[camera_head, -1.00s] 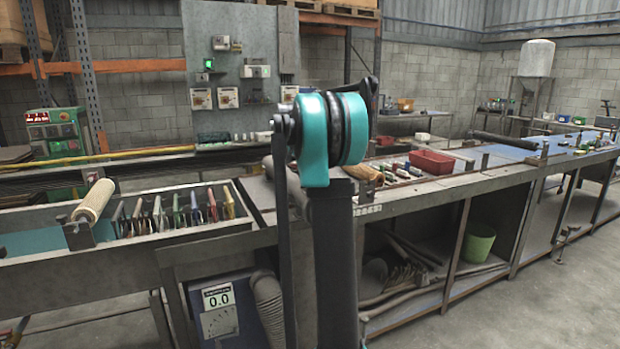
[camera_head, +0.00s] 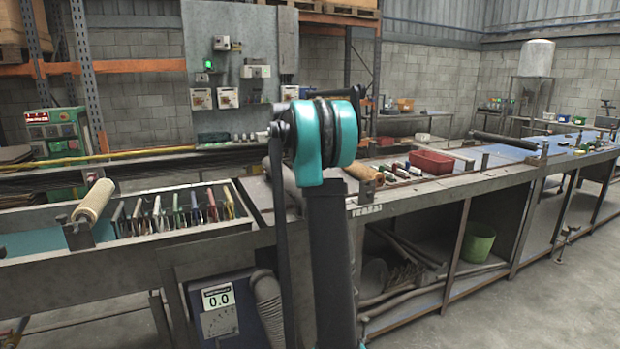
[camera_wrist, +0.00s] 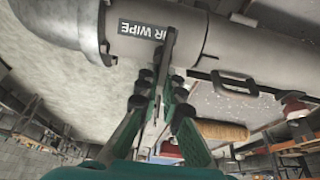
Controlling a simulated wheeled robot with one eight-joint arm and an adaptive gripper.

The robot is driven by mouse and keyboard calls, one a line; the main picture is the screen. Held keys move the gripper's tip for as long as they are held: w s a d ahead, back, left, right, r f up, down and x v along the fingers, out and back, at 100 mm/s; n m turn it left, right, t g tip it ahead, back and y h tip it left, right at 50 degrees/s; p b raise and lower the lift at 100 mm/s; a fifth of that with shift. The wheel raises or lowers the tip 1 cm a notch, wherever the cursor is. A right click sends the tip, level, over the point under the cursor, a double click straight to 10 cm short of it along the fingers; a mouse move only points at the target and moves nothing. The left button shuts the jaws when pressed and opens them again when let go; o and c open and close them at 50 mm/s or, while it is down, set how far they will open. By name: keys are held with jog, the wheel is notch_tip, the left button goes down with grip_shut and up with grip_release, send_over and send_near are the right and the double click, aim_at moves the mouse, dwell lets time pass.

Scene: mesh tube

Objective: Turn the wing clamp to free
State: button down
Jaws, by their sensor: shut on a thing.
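In the wrist view my gripper (camera_wrist: 164,68) reaches up to a grey cylinder (camera_wrist: 215,38) with a dark label reading "R WIPE", its start covered. Its fingers are closed together on a thin dark piece at the cylinder's side, which I take to be the wing clamp (camera_wrist: 169,42). The clamp is small and mostly covered by the fingers, so its turn angle cannot be told. In the head view my own arm blocks the gripper and the clamp.
In the wrist view a black handle (camera_wrist: 235,84) and a brown roll (camera_wrist: 222,130) lie right of the fingers. In the head view a red tray (camera_head: 432,162) stands on the long bench. A slotted rack (camera_head: 180,215) is at left.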

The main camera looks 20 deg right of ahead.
jog(key=c, duration=1.7)
grip_release()
jog(key=v, duration=1.2)
jog(key=s+a+f+n+t+y, duration=0.1)
jog(key=s+a+f+n, duration=0.4)
jog(key=s+f, duration=0.7)
jog(key=s+a+f+n+t+y, duration=0.1)
jog(key=s+a+f+n, duration=0.5)
jog(key=s+f, duration=0.7)
jog(key=s+a+f+n+t+y, duration=0.2)
jog(key=s+a+f+n, duration=0.3)
jog(key=s+f, duration=0.8)
jog(key=shift+s+a+n+y, duration=0.1)
jog(key=shift+a+n+y, duration=0.15)
jog(key=shift+n, duration=0.65)
